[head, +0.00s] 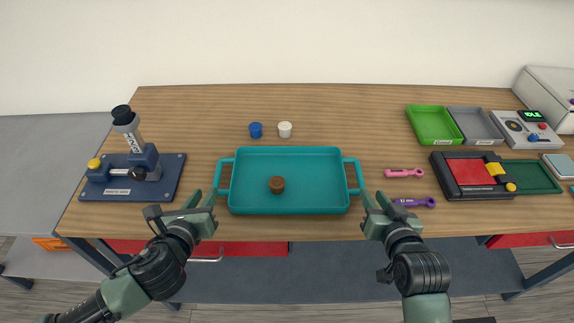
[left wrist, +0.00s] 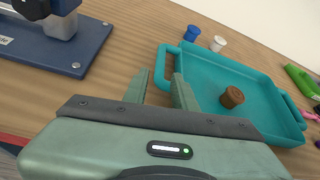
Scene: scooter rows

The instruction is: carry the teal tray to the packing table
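The teal tray (head: 255,205) lies flat on the wooden table, with a handle at its left and right ends. A round brown piece (head: 277,184) sits inside it; the tray (left wrist: 245,72) and piece (left wrist: 231,97) also show in the left wrist view. My left gripper (head: 205,197) is open and empty near the tray's left handle (head: 224,177); its fingers (left wrist: 160,82) stand apart, pointing toward that handle. My right gripper (head: 375,197) is open and empty, close to the right handle (head: 354,176). I cannot tell whether either gripper touches the tray.
A blue cup (head: 255,130) and a white cup (head: 285,130) stand behind the tray. A blue press fixture (head: 170,178) is at left. Pink (head: 404,172) and purple (head: 414,202) wrenches lie right, with green (head: 434,125) and grey (head: 475,125) bins beyond.

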